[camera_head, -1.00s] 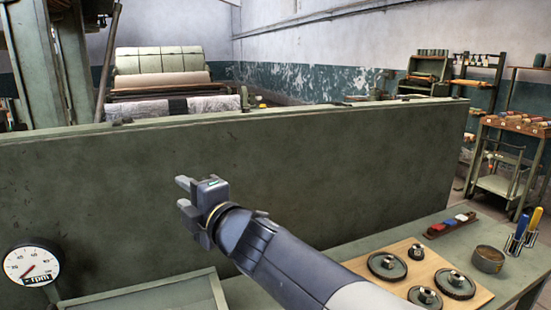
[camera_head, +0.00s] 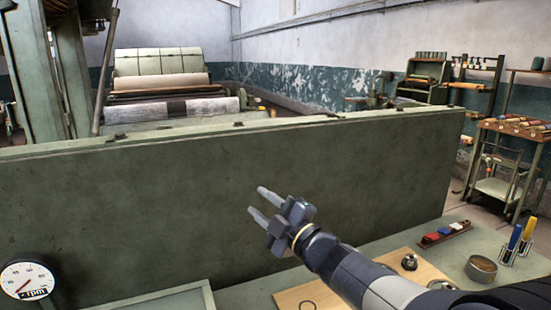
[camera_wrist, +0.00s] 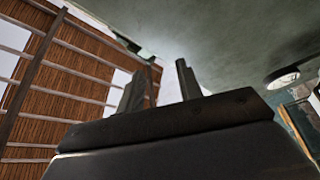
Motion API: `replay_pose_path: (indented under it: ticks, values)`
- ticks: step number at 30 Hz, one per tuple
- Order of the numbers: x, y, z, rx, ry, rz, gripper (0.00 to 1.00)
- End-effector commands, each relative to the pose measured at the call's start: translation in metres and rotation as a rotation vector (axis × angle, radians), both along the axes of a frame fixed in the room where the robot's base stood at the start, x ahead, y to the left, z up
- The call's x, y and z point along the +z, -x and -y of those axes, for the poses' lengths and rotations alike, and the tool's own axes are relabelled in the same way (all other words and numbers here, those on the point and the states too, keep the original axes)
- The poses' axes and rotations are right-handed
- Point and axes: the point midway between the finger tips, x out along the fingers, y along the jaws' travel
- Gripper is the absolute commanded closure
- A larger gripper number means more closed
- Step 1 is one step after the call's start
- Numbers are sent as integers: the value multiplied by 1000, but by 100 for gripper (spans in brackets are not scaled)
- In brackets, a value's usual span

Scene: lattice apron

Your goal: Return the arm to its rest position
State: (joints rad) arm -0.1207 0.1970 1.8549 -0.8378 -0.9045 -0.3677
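My gripper (camera_head: 258,201) is in front of the grey-green panel (camera_head: 150,205) in the head view, pointing up and left. Its two fingers are spread apart with nothing between them. My arm runs from the lower right, over the bench. In the wrist view my gripper (camera_wrist: 160,82) also shows two separate fingers with an empty gap.
A wooden board (camera_head: 300,297) lies under my arm, which hides much of it. A block tray (camera_head: 445,234), a round tin (camera_head: 481,269) and a holder with screwdrivers (camera_head: 515,245) stand on the bench at right. A rpm gauge (camera_head: 27,281) is at lower left.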

Motion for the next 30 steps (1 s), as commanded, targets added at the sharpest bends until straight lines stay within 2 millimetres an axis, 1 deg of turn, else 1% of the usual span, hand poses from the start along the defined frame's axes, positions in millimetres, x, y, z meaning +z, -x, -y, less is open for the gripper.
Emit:
replay_pose_path:
  ticks: [1,6,12,17,30]
  values:
    - [-4,-5,10,-5,-19,-12,66]
    - [-15,-15,35,-5,-91,-42,66]
    - [-24,-22,53,-2,-145,-63,66]
    - [-27,-24,59,-1,-162,-67,66]
    - [-25,-22,60,-6,-165,-68,66]
